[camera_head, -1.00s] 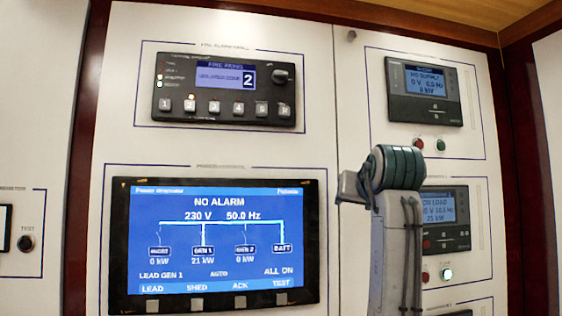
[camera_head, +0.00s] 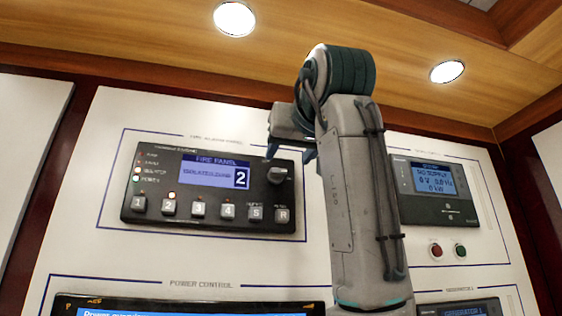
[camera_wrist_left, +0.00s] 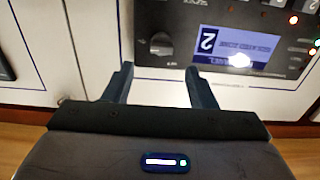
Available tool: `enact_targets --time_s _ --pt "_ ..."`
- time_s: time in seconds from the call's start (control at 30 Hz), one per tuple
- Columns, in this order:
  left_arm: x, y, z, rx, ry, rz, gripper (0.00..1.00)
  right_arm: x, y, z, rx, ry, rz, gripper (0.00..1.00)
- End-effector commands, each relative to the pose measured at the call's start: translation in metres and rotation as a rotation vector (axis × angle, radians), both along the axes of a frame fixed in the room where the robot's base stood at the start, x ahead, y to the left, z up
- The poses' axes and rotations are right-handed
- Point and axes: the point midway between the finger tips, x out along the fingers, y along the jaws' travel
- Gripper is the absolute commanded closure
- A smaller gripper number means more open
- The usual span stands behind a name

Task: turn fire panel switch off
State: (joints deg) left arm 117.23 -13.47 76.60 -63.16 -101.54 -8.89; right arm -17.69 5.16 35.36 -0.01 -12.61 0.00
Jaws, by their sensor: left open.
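The fire panel (camera_head: 200,208) is a dark unit on the white wall board, with a lit blue screen showing a 2 and a row of numbered grey buttons. Its round dark knob (camera_head: 277,175) sits at the upper right of the panel. My left gripper (camera_head: 290,154) is in front of the board, its fingertips just above and beside the knob in the head view. In the left wrist view, which is upside down, the knob (camera_wrist_left: 161,43) lies beyond and between the two open fingers (camera_wrist_left: 159,70), with nothing held. My right gripper is not in view.
The power control screen (camera_head: 190,306) is cut off below the fire panel. A meter panel (camera_head: 438,190) with red and green buttons (camera_head: 448,250) is to the right, beyond my arm. A wood ceiling with lights is above.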

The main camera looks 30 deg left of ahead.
Motion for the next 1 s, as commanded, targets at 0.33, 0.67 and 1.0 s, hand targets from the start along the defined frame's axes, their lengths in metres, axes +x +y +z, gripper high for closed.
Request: enact_targets --time_s 0.33,0.67,1.0 --pt "0.036 0.043 0.002 -0.002 0.001 0.001 0.49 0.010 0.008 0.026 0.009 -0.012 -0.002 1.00" --pt "0.042 0.049 0.000 0.001 -0.001 -0.001 0.49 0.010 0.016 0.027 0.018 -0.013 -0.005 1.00" --pt "0.041 0.048 0.000 0.000 0.000 0.000 0.93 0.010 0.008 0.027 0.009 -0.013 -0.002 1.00"
